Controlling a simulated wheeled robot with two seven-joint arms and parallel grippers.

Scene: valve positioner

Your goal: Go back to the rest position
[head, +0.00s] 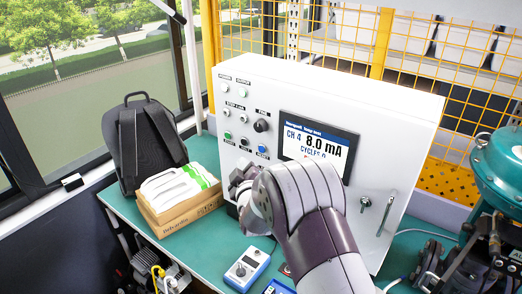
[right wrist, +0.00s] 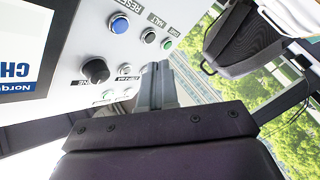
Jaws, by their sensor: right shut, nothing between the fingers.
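My right gripper (head: 238,180) is in front of the lower left of the white control cabinet (head: 400,110), partly hidden by its own wrist. Its fingers are shut and empty in the right wrist view (right wrist: 155,72), pointing towards the panel near the row of buttons. Whether the tips touch the panel cannot be told. The cabinet has a black knob (head: 261,125), a green button (head: 228,135) and a blue button (head: 262,151). The screen (head: 318,143) reads CH 4, 8.0 mA. My left gripper is not in view.
A black backpack (head: 143,140) and a cardboard box (head: 187,210) with white items stand on the green table (head: 205,250) at left. A blue handheld meter (head: 247,268) lies in front. A teal valve actuator (head: 500,160) stands at right. A yellow mesh fence (head: 250,35) is behind.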

